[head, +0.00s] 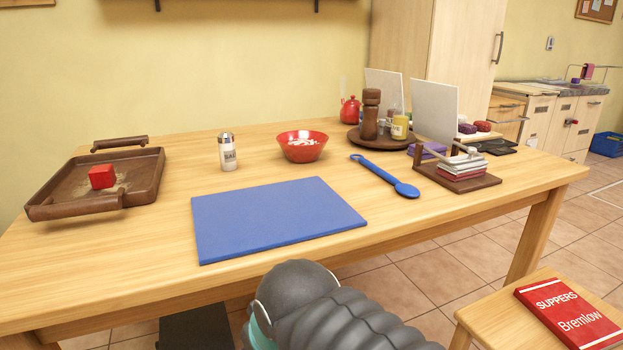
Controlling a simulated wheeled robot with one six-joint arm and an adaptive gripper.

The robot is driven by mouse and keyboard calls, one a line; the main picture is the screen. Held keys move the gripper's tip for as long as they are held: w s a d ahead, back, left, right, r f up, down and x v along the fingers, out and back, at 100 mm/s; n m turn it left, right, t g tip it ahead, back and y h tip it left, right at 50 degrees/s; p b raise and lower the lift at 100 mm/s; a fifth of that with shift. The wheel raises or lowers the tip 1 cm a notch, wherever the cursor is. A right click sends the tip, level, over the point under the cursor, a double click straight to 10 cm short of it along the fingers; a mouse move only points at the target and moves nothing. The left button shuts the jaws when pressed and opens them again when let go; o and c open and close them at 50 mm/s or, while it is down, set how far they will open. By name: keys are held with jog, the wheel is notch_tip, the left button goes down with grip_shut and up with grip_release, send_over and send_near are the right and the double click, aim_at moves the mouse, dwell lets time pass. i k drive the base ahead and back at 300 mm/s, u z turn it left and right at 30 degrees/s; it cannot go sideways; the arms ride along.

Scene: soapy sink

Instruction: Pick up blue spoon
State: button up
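The blue spoon (382,174) lies on the wooden table, right of the blue cutting board and left of the napkin holder. Its bowl end points toward the near right and its handle end toward the far left. Nothing covers it. My arm shows at the bottom middle of the head view, in front of the table's near edge. My gripper's fingers are not in this view.
The blue cutting board (275,217) lies at the table's near middle. A red bowl (302,147), a shaker (227,153), a wooden tray (60,205) with a red block, and a napkin holder (457,184) stand around. A stool (500,318) is at the lower right.

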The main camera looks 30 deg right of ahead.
aim_at(408, 189)
jog(key=u, duration=0.55)
jog(key=k, duration=0.3)
jog(key=z, duration=1.75)
